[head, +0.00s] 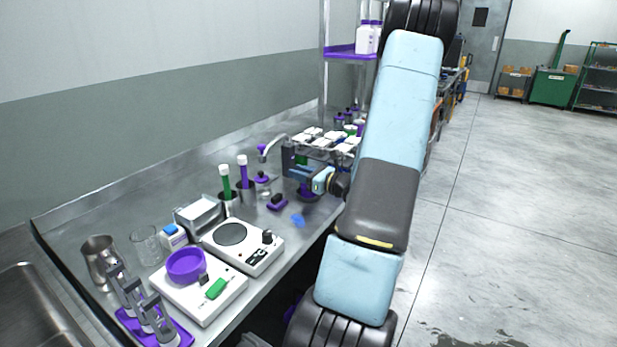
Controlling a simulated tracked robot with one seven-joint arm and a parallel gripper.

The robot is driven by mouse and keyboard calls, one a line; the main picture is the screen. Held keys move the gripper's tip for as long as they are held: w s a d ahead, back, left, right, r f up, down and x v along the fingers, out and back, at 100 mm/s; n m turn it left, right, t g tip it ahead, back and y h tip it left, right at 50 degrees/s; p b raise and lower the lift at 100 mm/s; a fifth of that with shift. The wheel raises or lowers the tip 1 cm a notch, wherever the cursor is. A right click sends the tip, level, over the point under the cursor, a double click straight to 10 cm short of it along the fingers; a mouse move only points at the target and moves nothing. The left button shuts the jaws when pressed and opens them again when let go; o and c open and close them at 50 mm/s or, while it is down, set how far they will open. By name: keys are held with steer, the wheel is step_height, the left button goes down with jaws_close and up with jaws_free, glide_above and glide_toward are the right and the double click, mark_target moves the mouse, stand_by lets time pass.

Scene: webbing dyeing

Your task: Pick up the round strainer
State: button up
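My gripper (290,163) is over the far part of the steel bench, at the front of a rack of white-capped items. It is small and partly covered by my own wrist, so its fingers are not clear. A dark purple round item (307,194) sits just below it; I cannot tell for sure whether this is the round strainer or whether the gripper touches it. A purple round bowl (185,264) sits on a white scale (218,292) at the near end of the bench, well away from the gripper.
A white hotplate (262,256), a glass beaker (146,246), a steel jug (99,262) and green and purple cylinders (243,172) stand on the bench (297,252). A blue stain (298,220) lies near its front edge. A purple shelf (348,53) rises behind. The floor at right is clear.

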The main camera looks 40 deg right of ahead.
jaws_close()
steer(key=shift+r, duration=0.1)
